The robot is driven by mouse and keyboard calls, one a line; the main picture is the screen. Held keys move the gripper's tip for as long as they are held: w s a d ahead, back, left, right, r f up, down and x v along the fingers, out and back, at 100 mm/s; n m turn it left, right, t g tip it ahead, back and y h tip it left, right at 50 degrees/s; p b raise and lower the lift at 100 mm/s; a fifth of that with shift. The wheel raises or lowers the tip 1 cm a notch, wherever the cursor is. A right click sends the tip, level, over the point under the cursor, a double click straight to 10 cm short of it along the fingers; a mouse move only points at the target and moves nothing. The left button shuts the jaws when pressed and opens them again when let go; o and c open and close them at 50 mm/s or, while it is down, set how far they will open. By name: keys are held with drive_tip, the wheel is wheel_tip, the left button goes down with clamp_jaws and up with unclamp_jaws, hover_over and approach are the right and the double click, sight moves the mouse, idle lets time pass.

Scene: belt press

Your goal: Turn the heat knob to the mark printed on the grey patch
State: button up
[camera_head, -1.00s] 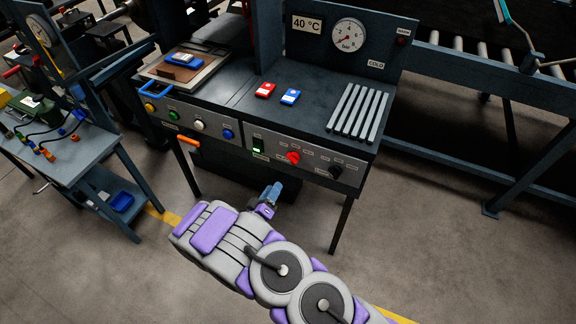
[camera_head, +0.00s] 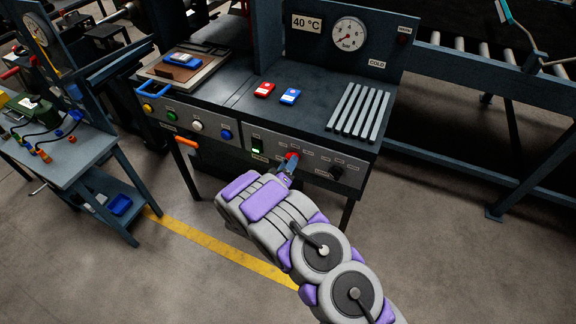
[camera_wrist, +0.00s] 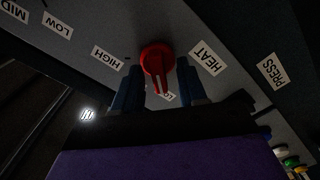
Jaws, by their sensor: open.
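The red heat knob (camera_head: 291,155) is on the front panel of the press bench; it also shows in the wrist view (camera_wrist: 156,55), beside the HEAT label (camera_wrist: 206,58). Its raised grip points down in the wrist view, towards a partly hidden label (camera_wrist: 169,97). A HIGH label (camera_wrist: 107,57) is to its left. My gripper (camera_head: 287,167) is at the knob. In the wrist view its two open fingers (camera_wrist: 159,86) stand on either side of the knob's lower part; I cannot tell whether they touch it. I cannot make out a grey patch with a mark.
Red (camera_head: 264,90) and blue (camera_head: 290,96) packets lie on the bench top, beside a slatted grey rack (camera_head: 358,112). A side table (camera_head: 70,165) stands at the left.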

drive_tip(key=shift+c, duration=0.3)
clamp_jaws()
drive_tip(key=shift+s+m+p, duration=0.1)
drive_tip(key=shift+m+p, duration=0.2)
drive_tip(key=shift+p, duration=0.2)
drive_tip(key=m+p, duration=0.8)
drive_tip(key=m, duration=0.1)
drive_tip(key=shift+d, duration=0.15)
idle(0.4)
drive_tip(key=shift+o, duration=0.3)
unclamp_jaws()
